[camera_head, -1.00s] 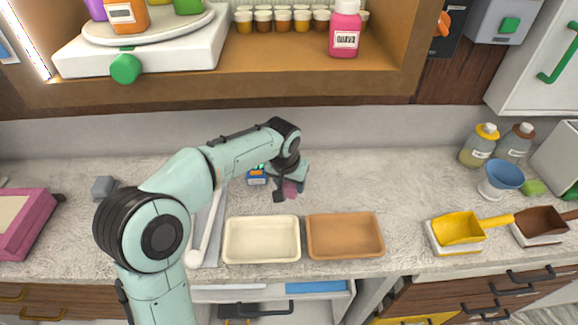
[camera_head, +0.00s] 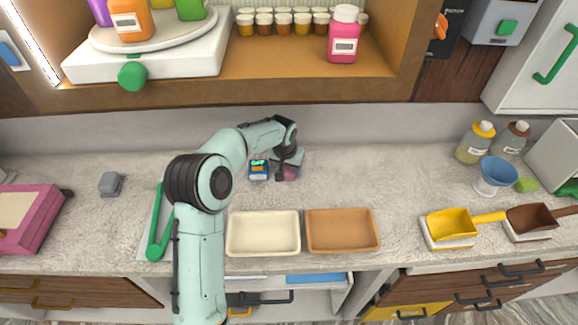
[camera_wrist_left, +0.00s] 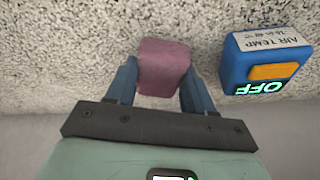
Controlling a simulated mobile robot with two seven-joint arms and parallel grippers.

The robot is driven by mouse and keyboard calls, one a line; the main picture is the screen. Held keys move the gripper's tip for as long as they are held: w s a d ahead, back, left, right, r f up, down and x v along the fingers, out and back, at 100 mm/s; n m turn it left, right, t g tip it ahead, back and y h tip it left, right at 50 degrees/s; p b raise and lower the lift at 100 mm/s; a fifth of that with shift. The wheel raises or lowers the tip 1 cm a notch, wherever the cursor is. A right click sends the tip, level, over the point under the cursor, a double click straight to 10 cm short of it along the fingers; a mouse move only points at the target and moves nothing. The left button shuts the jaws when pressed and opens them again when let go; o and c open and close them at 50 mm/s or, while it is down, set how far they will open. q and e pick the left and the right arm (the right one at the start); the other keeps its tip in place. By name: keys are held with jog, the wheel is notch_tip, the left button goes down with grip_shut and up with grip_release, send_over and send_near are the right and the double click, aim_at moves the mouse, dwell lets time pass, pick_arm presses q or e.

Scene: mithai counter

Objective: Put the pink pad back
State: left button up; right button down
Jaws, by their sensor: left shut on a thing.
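The pink pad (camera_wrist_left: 163,66) is a small dull-pink block in the left wrist view. My left gripper (camera_wrist_left: 160,85) is shut on it, with one blue finger on each side. In the head view the pad (camera_head: 291,173) shows partly below my left gripper (camera_head: 287,172), over the back of the counter near the wall. I cannot tell whether the pad touches the counter. My right gripper does not show.
A blue box marked "AIR TEMP" and "OFF" (camera_wrist_left: 265,62) stands close beside the pad; it also shows in the head view (camera_head: 258,170). A cream tray (camera_head: 232,249) and a brown tray (camera_head: 341,245) lie in front.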

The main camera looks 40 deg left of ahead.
aim_at(287, 172)
pick_arm(q)
jog(key=shift+w, duration=0.1)
jog(key=shift+f, duration=0.2)
jog(key=o, duration=0.9)
jog(key=shift+o, duration=0.2)
jog(key=shift+a, duration=0.1)
jog(key=shift+r, duration=0.15)
jog(key=v, duration=0.7)
jog(key=shift+r, duration=0.3)
